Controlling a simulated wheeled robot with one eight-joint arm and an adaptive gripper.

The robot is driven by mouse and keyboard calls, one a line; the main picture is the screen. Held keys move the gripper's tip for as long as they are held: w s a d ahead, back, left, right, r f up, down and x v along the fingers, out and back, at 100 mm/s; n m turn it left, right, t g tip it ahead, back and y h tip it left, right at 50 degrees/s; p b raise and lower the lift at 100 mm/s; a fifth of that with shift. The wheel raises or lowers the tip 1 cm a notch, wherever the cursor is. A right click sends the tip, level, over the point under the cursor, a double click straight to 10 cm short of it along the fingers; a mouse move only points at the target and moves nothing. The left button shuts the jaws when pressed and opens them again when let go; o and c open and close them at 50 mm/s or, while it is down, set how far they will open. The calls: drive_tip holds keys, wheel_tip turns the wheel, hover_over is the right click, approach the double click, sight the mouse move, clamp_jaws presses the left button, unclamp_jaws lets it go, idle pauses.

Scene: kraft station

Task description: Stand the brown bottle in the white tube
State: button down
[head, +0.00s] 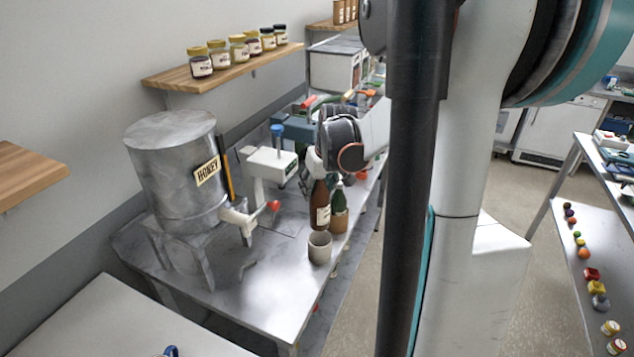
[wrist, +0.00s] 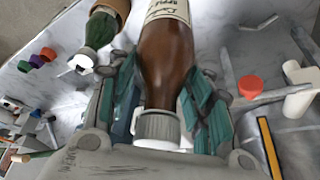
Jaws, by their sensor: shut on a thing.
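The brown bottle (head: 320,204) with a pale label is upright in the head view, its lower end close to the rim of the white tube (head: 319,248). I cannot tell whether it is held above the tube or just behind it. In the wrist view my gripper (wrist: 160,105) is shut around the neck of the brown bottle (wrist: 167,55), the grey cap between the fingers. In the head view my gripper (head: 318,165) is at the bottle's top. The white tube stands on the metal table near its front edge; it is not seen in the wrist view.
A green bottle (head: 338,200) stands in a brown holder (head: 338,221) just right of the brown bottle. A honey tank (head: 178,170) with a spout stands to the left, beside a white device (head: 270,163). The metal table (head: 262,306) is bare in front of the tank.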

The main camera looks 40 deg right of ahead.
drive_tip(key=shift+f+b, duration=2.9)
drive_tip(key=shift+f, duration=0.95)
drive_tip(key=shift+f+b, duration=1.05)
drive_tip(key=shift+f, duration=0.25)
drive_tip(key=shift+f, duration=0.3)
drive_tip(key=shift+f+b, duration=0.65)
drive_tip(key=shift+b, duration=0.1)
drive_tip(key=c, duration=0.7)
unclamp_jaws()
drive_tip(key=o, duration=0.5)
drive_tip(key=shift+o, duration=0.2)
